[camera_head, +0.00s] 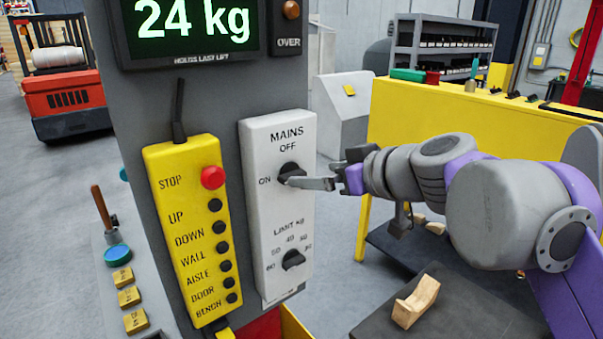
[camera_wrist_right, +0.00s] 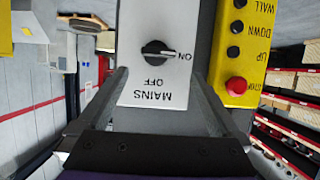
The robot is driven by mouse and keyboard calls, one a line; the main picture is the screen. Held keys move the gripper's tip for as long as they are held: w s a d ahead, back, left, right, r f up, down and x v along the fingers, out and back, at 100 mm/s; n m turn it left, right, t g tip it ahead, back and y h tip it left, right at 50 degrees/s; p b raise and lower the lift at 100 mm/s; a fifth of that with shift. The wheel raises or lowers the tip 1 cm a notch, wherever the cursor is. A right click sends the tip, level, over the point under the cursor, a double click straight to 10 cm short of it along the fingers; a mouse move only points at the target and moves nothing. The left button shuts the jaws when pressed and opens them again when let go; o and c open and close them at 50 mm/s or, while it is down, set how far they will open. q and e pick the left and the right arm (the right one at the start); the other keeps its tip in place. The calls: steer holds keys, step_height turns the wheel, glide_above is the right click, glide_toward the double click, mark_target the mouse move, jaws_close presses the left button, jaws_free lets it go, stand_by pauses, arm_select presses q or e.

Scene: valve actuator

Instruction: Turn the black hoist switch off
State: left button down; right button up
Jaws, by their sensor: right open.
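The black hoist switch (camera_head: 289,170) is a round knob under the word MAINS on the white panel (camera_head: 270,220). Its pointer is turned toward ON, at the left in the head view, with OFF marked above it. My right gripper (camera_head: 296,182) is in front of the knob, its fingers reaching in from the right and overlapping the knob's lower right edge. In the right wrist view the panel is upside down, and the switch (camera_wrist_right: 156,49) lies ahead, between the lines of the two spread fingers (camera_wrist_right: 156,76). Contact cannot be told. My left gripper is out of view.
A second black knob (camera_head: 293,260) marked LIMIT KG sits lower on the panel. A yellow pendant (camera_head: 190,235) with a red STOP button (camera_head: 213,177) hangs to the left. A display (camera_head: 190,30) reading 24 kg is above. A yellow bench (camera_head: 420,115) stands behind my right arm.

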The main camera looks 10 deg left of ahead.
mark_target(293, 174)
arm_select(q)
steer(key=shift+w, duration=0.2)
arm_select(e)
steer(key=x, duration=0.7)
steer(key=shift+w+f, duration=0.1)
steer(key=shift+w, duration=0.1)
